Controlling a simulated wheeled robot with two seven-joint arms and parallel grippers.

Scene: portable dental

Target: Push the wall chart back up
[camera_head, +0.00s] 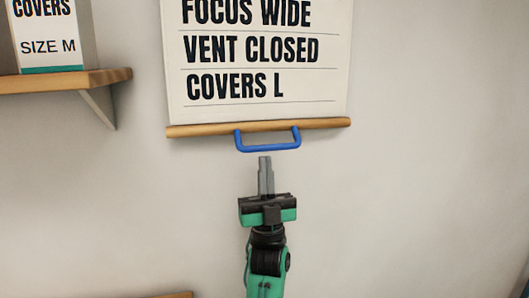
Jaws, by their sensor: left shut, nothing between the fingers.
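The wall chart (318,87) is a white sheet with black lettering reading "FOCUS WIDE", "VENT CLOSED" and "COVERS L". It hangs at the top middle, and its upper part is out of view. A wooden bar (205,129) runs along its bottom edge, tilted slightly up to the right. A blue handle (268,148) hangs below the bar. My left gripper (264,160) points up from below, its fingers shut and empty. In the picture its fingertips are just under the handle; I cannot tell whether they touch it. My right gripper is not in view.
A wooden shelf (60,82) with a metal bracket (102,105) juts out at the upper left. A box marked "COVERS SIZE M" (48,38) stands on it. A wooden edge (170,295) shows at the bottom. The wall to the right of the chart is bare.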

